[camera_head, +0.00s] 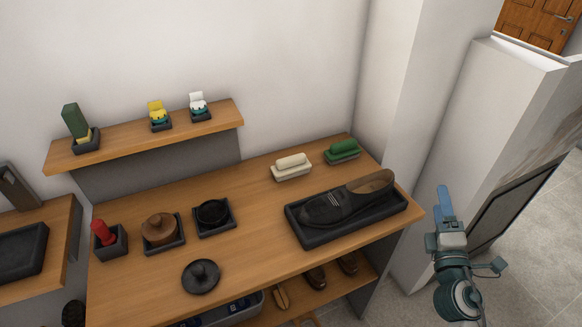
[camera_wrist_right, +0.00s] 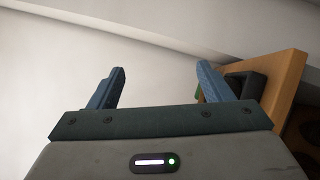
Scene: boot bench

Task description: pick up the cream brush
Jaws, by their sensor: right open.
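The cream brush (camera_head: 291,163) lies on the wooden bench top (camera_head: 250,262) towards the back, left of a green brush and behind the shoe tray. It has a cream top and paler bristles below. My right gripper (camera_head: 444,200) is off the bench's right end, apart from the brush, with its fingers pointing up in the head view. In the right wrist view the fingers (camera_wrist_right: 160,88) stand wide apart with nothing between them. The cream brush cannot be made out there. My left gripper is not in view.
A dark tray (camera_head: 352,229) holds a shoe (camera_head: 345,200) with a wooden part. A green brush (camera_head: 342,149) lies behind it. Several holders and a round black lid (camera_head: 201,276) occupy the bench's left. A shelf (camera_head: 222,128) hangs above. A white wall block (camera_head: 500,110) stands right.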

